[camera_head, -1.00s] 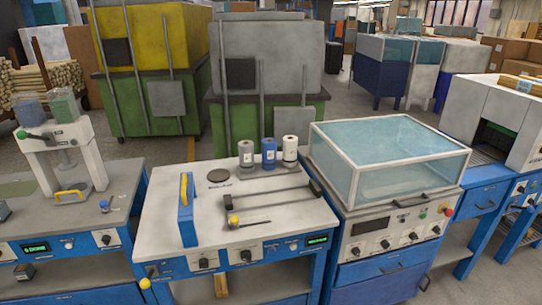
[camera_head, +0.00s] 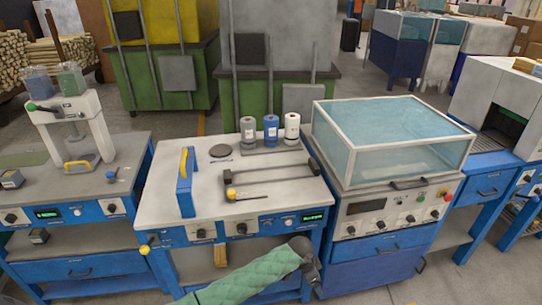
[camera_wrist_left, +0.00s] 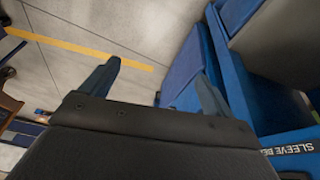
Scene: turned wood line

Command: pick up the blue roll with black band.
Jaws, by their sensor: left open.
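The blue roll (camera_head: 270,130) stands upright at the back of the middle bench, between a grey roll (camera_head: 248,131) and a white roll (camera_head: 292,127). A pale label shows on it; a black band is too small to make out. A green-sleeved arm of mine (camera_head: 250,277) reaches in low in front of this bench, with a dark end, well short of the rolls. In the left wrist view my left gripper (camera_wrist_left: 158,80) is open and empty, its two fingers apart over floor and blue bench side. My right gripper is not in view.
The middle bench top (camera_head: 165,150) bears a blue frame with a yellow handle (camera_head: 186,180), a dark rail (camera_head: 268,176) in front of the rolls and a dark disc (camera_head: 220,151). A glass-covered machine (camera_head: 392,135) stands close on the right, a press (camera_head: 72,130) on the left.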

